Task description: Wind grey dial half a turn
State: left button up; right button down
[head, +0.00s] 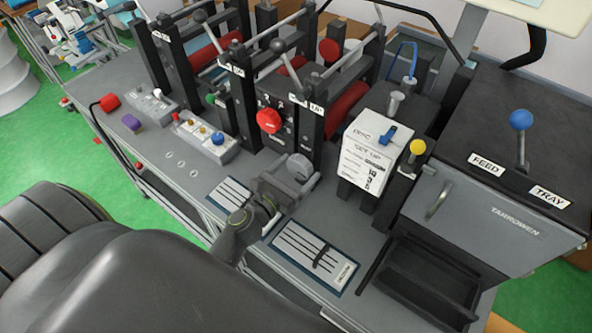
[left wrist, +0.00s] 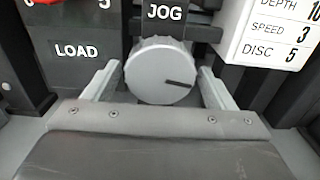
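The grey dial (head: 300,166) sits on the front of the machine, under the JOG label. In the left wrist view the dial (left wrist: 150,72) is face-on; its dark pointer mark points right and slightly down. My left gripper (head: 288,182) is just in front of the dial. In the left wrist view its two fingers (left wrist: 160,82) stand apart, one to each side of the dial, with their tips close to its rim. I see no clear contact, and nothing is held. My right gripper is not in view.
A red knob (head: 269,121) is up and left of the dial. A white set-up card (head: 366,160) hangs to the right. A grey cabinet (head: 480,215) with a blue-knobbed lever (head: 521,120) stands further right. A button box (head: 207,138) lies left. Printed cards lie on the bench front.

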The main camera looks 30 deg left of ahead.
pick_arm(q)
jog(key=c, duration=0.8)
jog(key=shift+m, duration=0.4)
jog(key=shift+m+b, duration=0.65)
jog(key=shift+m, duration=0.45)
jog(key=m+b, duration=0.1)
jog(key=m, duration=0.3)
jog(key=shift+a, duration=0.1)
jog(key=m+b, duration=0.1)
jog(key=m, duration=0.4)
jog(key=shift+b, duration=0.4)
jog(key=shift+r+m+b, duration=0.1)
jog(key=shift+m+b, duration=0.35)
jog(key=shift+m, duration=1.45)
